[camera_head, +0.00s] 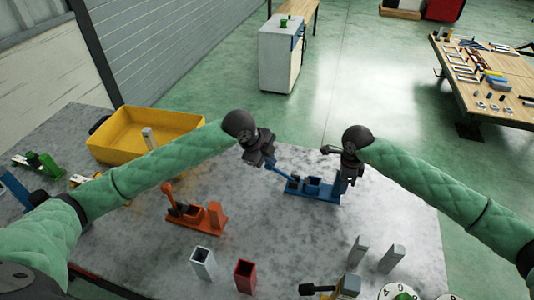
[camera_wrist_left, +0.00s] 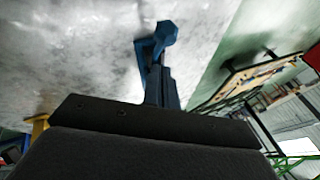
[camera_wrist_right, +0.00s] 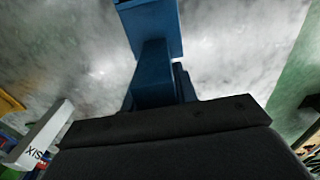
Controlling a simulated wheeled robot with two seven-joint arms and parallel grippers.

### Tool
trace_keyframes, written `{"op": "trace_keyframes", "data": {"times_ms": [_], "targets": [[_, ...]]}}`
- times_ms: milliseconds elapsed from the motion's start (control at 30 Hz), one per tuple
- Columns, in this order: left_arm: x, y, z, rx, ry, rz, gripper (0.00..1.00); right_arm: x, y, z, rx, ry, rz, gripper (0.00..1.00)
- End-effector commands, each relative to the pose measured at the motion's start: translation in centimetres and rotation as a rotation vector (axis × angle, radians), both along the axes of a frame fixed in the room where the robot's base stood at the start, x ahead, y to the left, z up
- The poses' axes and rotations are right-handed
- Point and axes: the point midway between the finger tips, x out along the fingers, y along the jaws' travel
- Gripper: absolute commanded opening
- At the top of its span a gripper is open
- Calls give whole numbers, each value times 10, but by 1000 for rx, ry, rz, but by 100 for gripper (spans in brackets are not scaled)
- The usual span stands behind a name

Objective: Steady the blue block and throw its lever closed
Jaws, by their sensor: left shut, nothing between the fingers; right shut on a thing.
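The blue block (camera_head: 318,190) stands on the grey table, and its lever (camera_head: 278,171) slants up to the left. In the left wrist view the blue lever (camera_wrist_left: 166,40) shows beyond the fingers. My left gripper (camera_head: 264,158) is shut and empty at the lever's upper end; whether it touches it I cannot tell. My right gripper (camera_head: 350,172) is shut on the upright right end of the blue block, which also fills the upper middle of the right wrist view (camera_wrist_right: 153,75). The fingertips and the gripped part are largely hidden.
An orange block with a lever (camera_head: 208,217) stands left of the blue one. A yellow bin (camera_head: 120,150) is at the back left, partly behind my left arm. A grey tube (camera_head: 202,262), a red tube (camera_head: 245,277) and grey posts (camera_head: 391,258) stand in front. The table's middle is clear.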

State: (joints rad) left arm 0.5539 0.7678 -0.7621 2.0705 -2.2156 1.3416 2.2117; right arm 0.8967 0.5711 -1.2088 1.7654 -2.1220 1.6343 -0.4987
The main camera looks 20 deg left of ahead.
Motion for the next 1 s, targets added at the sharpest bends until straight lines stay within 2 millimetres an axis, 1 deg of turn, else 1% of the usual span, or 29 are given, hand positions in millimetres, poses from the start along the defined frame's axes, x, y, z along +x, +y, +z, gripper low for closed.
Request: {"op": "trace_keyframes", "data": {"times_ms": [100,233,733,1000], "targets": [[6,5,-11,0,1,0,0,0,0,0,0,-1,0,0],[10,9,-18,1,1,-1,0,0,0,0,0,-1,0,0],[11,11,-21,-8,1,-1,0,0,0,0,0,0,0,0],[10,21,-33,-111,5,0,0,0,0,0,0,0,0,0]]}}
